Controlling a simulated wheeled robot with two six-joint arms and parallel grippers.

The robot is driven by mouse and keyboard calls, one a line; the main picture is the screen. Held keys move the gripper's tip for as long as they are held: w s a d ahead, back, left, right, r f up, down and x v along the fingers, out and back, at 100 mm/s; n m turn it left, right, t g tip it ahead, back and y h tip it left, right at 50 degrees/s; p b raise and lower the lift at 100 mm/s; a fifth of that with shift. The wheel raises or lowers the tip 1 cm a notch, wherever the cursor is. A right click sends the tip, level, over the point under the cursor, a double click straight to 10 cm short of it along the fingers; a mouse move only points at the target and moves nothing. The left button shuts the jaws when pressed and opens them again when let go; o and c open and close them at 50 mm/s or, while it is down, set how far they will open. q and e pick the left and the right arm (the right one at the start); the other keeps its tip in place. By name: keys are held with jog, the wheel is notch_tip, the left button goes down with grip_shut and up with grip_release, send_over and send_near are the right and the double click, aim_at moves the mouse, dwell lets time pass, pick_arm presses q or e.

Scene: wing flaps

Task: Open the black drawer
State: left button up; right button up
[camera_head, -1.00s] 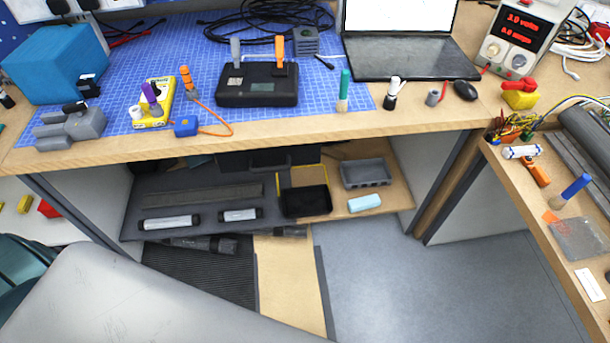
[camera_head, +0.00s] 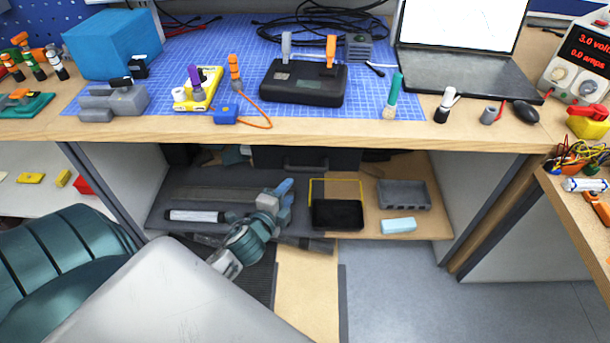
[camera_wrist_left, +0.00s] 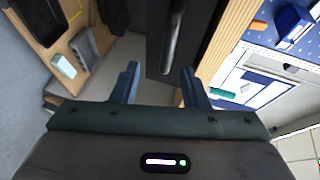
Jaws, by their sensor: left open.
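The black drawer (camera_head: 340,158) hangs under the tabletop, above the lower shelf, and looks shut. Its handle (camera_head: 305,167) is on the front face. In the left wrist view, the dark drawer front (camera_wrist_left: 195,35) with its long handle (camera_wrist_left: 172,38) is straight ahead of the fingers. My left gripper (camera_head: 286,187) is in front of the shelf, below and a little left of the handle in the head view. In the left wrist view its blue fingers (camera_wrist_left: 160,75) are apart with nothing between them, short of the handle. My right gripper is not in view.
The wooden tabletop edge (camera_head: 330,133) runs above the drawer. On the shelf below are a black tray (camera_head: 338,214), a grey tray (camera_head: 404,194) and a light blue block (camera_head: 398,226). Open floor (camera_head: 430,285) lies to the right.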

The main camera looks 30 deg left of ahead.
aim_at(303, 172)
pick_arm(q)
jog(key=w, duration=0.3)
jog(key=w+p, duration=0.1)
jog(key=shift+w+a+r, duration=0.25)
jog(key=shift+w+r, duration=0.05)
jog(key=shift+w, duration=0.05)
jog(key=p+x, duration=0.1)
jog(key=x, duration=0.5)
jog(key=shift+f, duration=0.15)
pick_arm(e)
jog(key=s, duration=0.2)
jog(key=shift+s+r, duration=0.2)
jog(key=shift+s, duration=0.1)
pick_arm(q)
grip_shut()
